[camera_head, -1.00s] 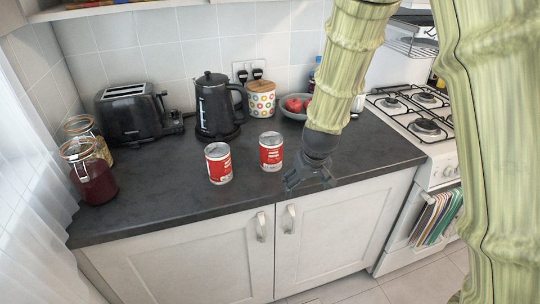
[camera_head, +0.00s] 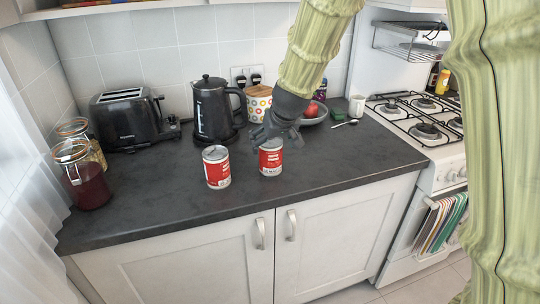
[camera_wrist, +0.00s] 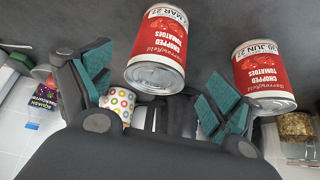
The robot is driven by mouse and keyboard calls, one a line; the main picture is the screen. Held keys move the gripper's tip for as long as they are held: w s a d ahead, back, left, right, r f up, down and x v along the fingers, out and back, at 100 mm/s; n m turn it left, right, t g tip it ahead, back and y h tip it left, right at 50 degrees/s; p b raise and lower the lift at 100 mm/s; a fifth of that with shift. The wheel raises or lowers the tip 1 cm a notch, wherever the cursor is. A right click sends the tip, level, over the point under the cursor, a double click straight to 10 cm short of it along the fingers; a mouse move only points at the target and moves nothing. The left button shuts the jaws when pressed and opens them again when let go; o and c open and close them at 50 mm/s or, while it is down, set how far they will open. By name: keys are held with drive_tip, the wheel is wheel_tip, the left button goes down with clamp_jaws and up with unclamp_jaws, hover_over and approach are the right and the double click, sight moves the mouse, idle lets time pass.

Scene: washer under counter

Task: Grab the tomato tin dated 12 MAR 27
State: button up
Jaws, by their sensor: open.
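Two red-and-white tomato tins stand upright side by side on the counter. The right tin (camera_head: 270,158) also shows in the wrist view (camera_wrist: 160,50), where its partly cut-off date ends in "MAR 27". The left tin (camera_head: 217,168) shows at the right of the upside-down wrist view (camera_wrist: 264,78); its date reads "JUN 27", apparently with 30 before it. My gripper (camera_head: 268,134) is open and empty, at the top of the MAR tin in the head view and hiding part of its rim. In the wrist view, that tin lies ahead between the spread teal-padded fingers (camera_wrist: 158,84).
The kettle (camera_head: 213,110), patterned canister (camera_head: 258,105) and bowl with red fruit (camera_head: 314,112) stand behind the tins. The toaster (camera_head: 128,118) and glass jars (camera_head: 82,178) are at left. The dark counter (camera_head: 330,170) is clear to the front and right.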

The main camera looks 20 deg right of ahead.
drive_tip(key=shift+s+x, duration=0.1)
drive_tip(key=shift+x, duration=1.5)
drive_tip(key=shift+s+x, duration=0.15)
drive_tip(key=shift+x, duration=1.45)
drive_tip(key=shift+d+f, duration=0.15)
drive_tip(key=c, duration=1.3)
drive_tip(key=shift+c, duration=0.8)
